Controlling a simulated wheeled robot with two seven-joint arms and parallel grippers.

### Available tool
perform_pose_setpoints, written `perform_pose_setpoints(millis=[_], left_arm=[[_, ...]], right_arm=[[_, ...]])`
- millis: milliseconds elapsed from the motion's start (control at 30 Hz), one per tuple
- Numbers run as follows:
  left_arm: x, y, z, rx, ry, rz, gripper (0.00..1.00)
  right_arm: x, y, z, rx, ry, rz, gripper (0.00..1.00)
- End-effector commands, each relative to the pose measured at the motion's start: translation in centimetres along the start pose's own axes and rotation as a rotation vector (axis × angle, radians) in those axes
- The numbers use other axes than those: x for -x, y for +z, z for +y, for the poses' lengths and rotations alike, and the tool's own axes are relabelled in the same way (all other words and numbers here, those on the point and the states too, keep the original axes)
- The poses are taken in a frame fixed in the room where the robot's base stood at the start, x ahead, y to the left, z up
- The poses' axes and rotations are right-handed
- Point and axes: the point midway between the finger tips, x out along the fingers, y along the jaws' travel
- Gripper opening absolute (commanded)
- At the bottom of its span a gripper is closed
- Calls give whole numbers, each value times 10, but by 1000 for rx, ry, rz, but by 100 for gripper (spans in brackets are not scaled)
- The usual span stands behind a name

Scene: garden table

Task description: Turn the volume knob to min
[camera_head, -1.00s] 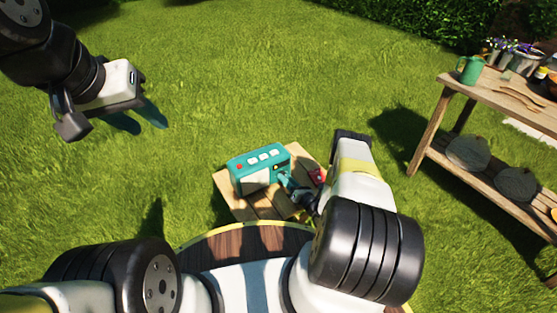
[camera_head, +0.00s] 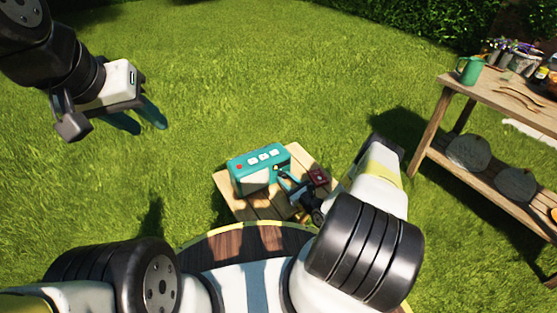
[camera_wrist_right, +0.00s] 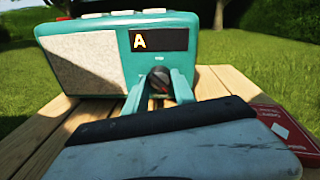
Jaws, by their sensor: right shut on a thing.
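A teal radio (camera_head: 258,168) with white top buttons stands on a small wooden table (camera_head: 240,208). In the right wrist view the radio (camera_wrist_right: 82,62) shows a speaker panel and a dark display with an orange "A". The dark volume knob (camera_wrist_right: 159,80) is on its front, below the display. My right gripper (camera_wrist_right: 158,88) has its two teal fingers on either side of the knob, shut on it. In the head view this gripper (camera_head: 284,178) is at the radio's right front. My left gripper (camera_head: 140,122) is open and empty, high over the grass at the left.
A red box (camera_head: 318,177) lies on the small table right of the radio, and it also shows in the right wrist view (camera_wrist_right: 284,128). A wooden potting bench (camera_head: 480,93) with a green can and other items stands at the right. Open lawn surrounds the table.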

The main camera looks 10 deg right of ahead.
Motion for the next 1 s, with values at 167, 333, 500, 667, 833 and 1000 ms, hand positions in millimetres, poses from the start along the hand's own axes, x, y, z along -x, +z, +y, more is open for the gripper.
perform_pose_setpoints(millis=[167, 333, 500, 667, 833, 1000], left_arm=[[0, 0, 0, 0, 0, 0, 36], [0, 0, 0, 0, 0, 0, 36], [0, 0, 0, 0, 0, 0, 36], [0, 0, 0, 0, 0, 0, 36], [0, 0, 0, 0, 0, 0, 36], [0, 0, 0, 0, 0, 0, 36]], right_arm=[[0, 1, -1, 165, -9, 10, 0], [0, 1, 0, 326, -16, 21, 0], [0, 1, 1, 487, -22, 31, 0], [0, 1, 1, 638, -29, 42, 0], [0, 1, 2, 800, -35, 52, 0], [0, 1, 2, 961, -43, 63, 0]])
